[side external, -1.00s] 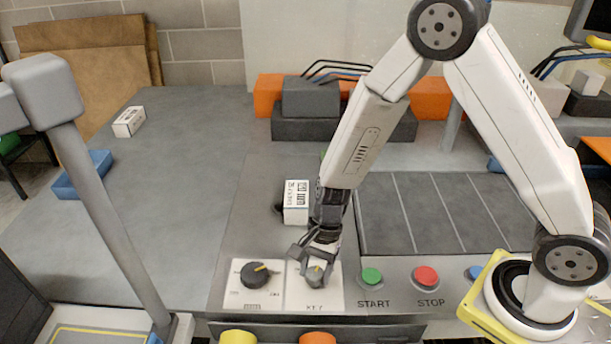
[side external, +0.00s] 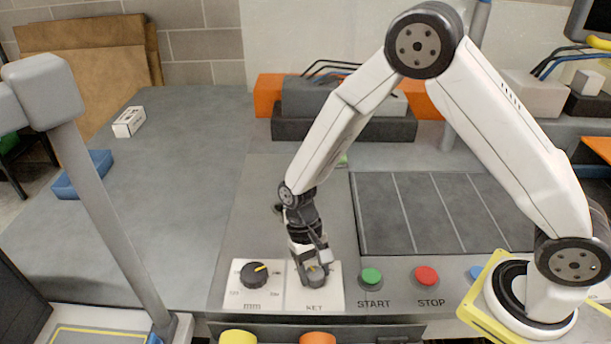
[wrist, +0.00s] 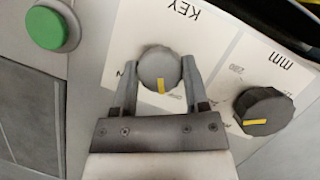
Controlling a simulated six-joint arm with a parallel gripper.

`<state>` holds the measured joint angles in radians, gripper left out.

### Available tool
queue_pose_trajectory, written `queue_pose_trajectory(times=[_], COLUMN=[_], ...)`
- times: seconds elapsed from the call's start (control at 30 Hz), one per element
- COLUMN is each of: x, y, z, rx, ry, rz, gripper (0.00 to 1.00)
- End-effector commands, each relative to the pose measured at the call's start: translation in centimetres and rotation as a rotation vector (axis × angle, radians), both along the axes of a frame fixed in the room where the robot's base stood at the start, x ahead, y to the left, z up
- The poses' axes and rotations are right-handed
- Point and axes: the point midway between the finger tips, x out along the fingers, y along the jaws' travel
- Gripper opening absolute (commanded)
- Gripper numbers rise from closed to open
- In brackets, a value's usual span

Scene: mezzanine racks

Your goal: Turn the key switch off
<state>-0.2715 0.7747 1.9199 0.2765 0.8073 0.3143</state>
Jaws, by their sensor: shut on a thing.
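The key switch (side external: 315,274) is a grey round knob on a white plate labelled KEY (side external: 331,302). In the wrist view the key switch (wrist: 160,67) shows a yellow mark pointing down the picture, toward my gripper's palm. My gripper (side external: 314,266) is over the switch, its body leaning. In the wrist view my gripper (wrist: 158,78) has one finger on each side of the knob and is shut on it. Some of the lettering around the knob is hidden by the fingers.
A black dial (side external: 258,274) with a yellow mark sits on the plate just left of the key switch. The green START button (side external: 371,276) and red STOP button (side external: 426,275) are to the right. A ribbed dark panel (side external: 430,215) lies behind them. The grey table at left is mostly clear.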

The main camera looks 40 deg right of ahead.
Motion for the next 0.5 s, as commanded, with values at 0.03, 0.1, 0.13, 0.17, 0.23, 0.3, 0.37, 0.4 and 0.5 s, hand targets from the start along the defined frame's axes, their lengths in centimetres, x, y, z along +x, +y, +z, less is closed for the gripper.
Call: queue_pose_trajectory(times=[0.03,0.1,0.13,0.17,0.23,0.3,0.37,0.4,0.5], x=[0.01,-0.02,-0.03,-0.03,-0.02,-0.01,0.00,0.00,0.00], y=[0.07,0.08,0.09,0.09,0.12,0.11,0.11,0.11,0.11], z=[0.04,0.03,0.02,0.02,0.02,0.02,0.03,0.03,0.03], rx=[0.000,0.000,0.001,-0.001,0.000,0.000,0.000,0.000,0.000], ry=[0.000,0.001,0.002,0.002,0.002,0.001,0.001,0.001,0.001], rz=[0.042,0.096,0.118,0.138,0.180,0.214,0.238,0.250,0.274], gripper=[0.00,0.00,0.00,0.00,0.00,0.00,0.00,0.00,0.00])
